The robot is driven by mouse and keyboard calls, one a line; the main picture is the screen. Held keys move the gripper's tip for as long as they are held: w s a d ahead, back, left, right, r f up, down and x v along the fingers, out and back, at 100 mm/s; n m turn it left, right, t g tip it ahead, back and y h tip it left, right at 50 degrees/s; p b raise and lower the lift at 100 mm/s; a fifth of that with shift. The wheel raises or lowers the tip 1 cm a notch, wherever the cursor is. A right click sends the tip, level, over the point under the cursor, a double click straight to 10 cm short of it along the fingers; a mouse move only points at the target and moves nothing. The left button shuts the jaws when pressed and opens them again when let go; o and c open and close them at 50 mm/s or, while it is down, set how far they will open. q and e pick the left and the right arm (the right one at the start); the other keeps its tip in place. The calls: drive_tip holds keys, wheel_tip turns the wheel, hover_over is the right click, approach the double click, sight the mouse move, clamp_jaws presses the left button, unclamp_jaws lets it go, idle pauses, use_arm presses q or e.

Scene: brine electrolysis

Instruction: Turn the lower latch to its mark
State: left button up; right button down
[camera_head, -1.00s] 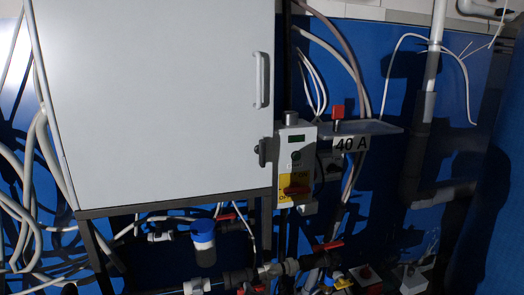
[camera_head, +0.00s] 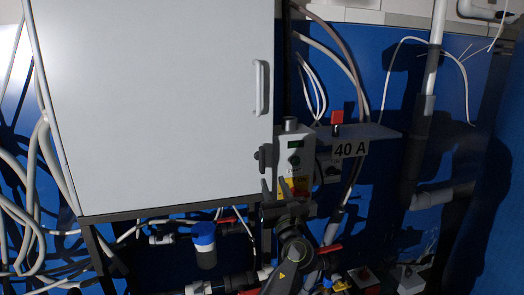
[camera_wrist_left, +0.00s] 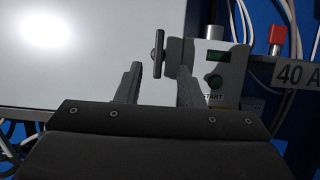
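The lower latch (camera_head: 262,159) is a small dark lever at the lower right edge of the grey-white cabinet door (camera_head: 165,110). It stands about upright in the left wrist view (camera_wrist_left: 158,53). My left gripper (camera_head: 275,187) is just below it in the head view and covers part of the control box. In the left wrist view its two fingers (camera_wrist_left: 160,72) are spread, one on each side of the latch's line, with empty space between them. The fingers look apart from the latch; the depth gap is hard to judge. I cannot make out the mark. My right gripper is not in view.
A control box (camera_head: 292,146) with a green display and button sits right beside the latch. A shelf (camera_head: 375,131) with a red-topped item and a "40 A" label (camera_head: 350,149) is further right. Pipes, a blue-capped filter (camera_head: 204,238) and red-handled valves lie below.

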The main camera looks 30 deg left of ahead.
sight(263, 158)
use_arm(q)
drive_tip(key=p+x, duration=0.3)
drive_tip(key=x, duration=0.9)
drive_tip(key=shift+a, duration=0.2)
clamp_jaws()
